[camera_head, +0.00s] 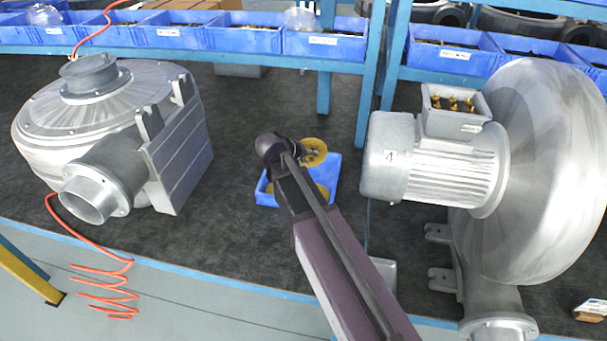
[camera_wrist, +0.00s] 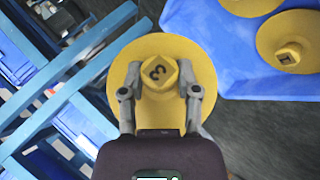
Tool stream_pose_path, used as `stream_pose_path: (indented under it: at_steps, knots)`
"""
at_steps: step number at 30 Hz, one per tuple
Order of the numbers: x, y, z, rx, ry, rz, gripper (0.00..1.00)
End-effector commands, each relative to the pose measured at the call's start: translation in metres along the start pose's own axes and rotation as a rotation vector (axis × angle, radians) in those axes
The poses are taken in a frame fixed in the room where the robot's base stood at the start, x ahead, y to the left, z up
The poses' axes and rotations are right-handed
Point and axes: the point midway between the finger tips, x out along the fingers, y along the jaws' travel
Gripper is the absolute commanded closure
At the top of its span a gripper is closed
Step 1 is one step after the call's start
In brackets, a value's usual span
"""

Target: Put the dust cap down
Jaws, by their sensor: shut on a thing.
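My gripper (camera_head: 304,153) is shut on a yellow dust cap (camera_head: 317,146). In the wrist view, its two fingers (camera_wrist: 160,82) pinch the square knob of the round cap (camera_wrist: 160,46), which bears a "3". In the head view, the held cap is at the back edge of a small blue bin (camera_head: 333,171); I cannot tell its exact height. In the wrist view, the bin (camera_wrist: 228,52) is at the upper right, beside the held cap. Another yellow cap (camera_wrist: 306,37), marked "1", lies in it, with one more partly cut off at the top edge.
A grey blower (camera_head: 95,95) stands on the dark bench at left, and another blower with a motor (camera_head: 455,165) stands at right. Blue parts bins (camera_head: 245,40) line the back. Dark bench top (camera_head: 235,125) is free to the left of the small bin.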

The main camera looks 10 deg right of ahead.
Motion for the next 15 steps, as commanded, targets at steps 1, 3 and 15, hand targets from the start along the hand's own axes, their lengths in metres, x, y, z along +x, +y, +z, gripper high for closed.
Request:
stream_pose_path:
  at_steps: [1,3,15]
  knots:
    - [0.013,-0.006,-0.015,0.001,0.01,0.0,1.0]
    - [0.025,-0.011,-0.032,0.0,0.024,0.0,1.0]
    - [0.082,-0.023,-0.108,0.001,0.103,0.001,1.0]
